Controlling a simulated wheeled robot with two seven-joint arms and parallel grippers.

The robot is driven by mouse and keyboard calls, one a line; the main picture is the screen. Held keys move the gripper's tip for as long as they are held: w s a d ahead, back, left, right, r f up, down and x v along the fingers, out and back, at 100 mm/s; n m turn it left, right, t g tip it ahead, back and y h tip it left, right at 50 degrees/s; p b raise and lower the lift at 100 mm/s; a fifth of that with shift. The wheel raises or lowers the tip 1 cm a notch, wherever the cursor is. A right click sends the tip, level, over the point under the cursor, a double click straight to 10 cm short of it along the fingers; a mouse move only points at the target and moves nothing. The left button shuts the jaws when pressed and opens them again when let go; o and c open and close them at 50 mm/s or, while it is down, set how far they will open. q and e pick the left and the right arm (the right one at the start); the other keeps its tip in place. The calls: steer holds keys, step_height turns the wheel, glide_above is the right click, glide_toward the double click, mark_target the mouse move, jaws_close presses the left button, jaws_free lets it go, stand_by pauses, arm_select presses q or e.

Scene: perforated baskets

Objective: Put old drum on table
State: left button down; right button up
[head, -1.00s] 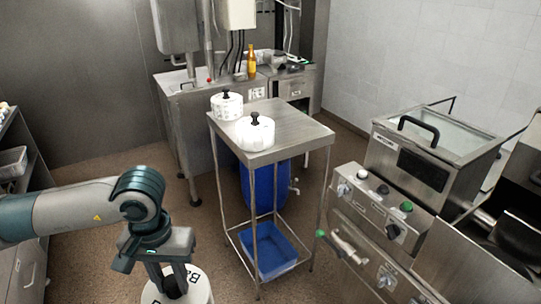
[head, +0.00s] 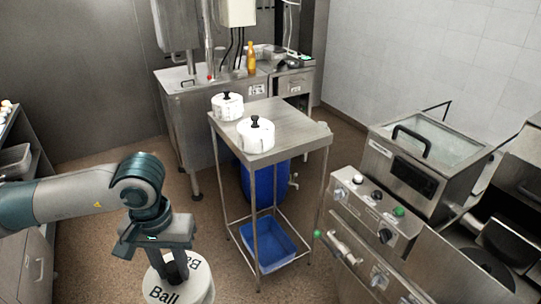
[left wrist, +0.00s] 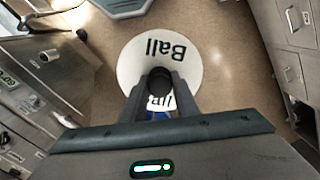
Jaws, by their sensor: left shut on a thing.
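A white round drum with black "Ball" lettering (head: 198,284) is at the bottom of the head view, cut off by the frame edge. My left gripper (head: 176,278) points down over it and is shut on its dark knob. In the left wrist view the drum (left wrist: 133,65) shows from above, with the knob between my fingertips (left wrist: 160,88). Its underside is hidden, so its height above the floor is unclear. The steel table (head: 290,125) stands to the right of the gripper. My right gripper is not in view.
Two white lidded pots, one at the back (head: 227,107) and one nearer (head: 256,136), stand on the table's left side; its right side is clear. Below are a blue barrel (head: 266,182) and a blue bin (head: 268,245). A steel fryer (head: 420,165) stands right.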

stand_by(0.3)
arm_select(q)
steer(key=shift+d+f+b, duration=0.3)
steer(key=shift+d, duration=0.1)
steer(key=d+f+b, duration=0.7)
steer(key=d, duration=0.5)
steer(key=shift+d, duration=0.3)
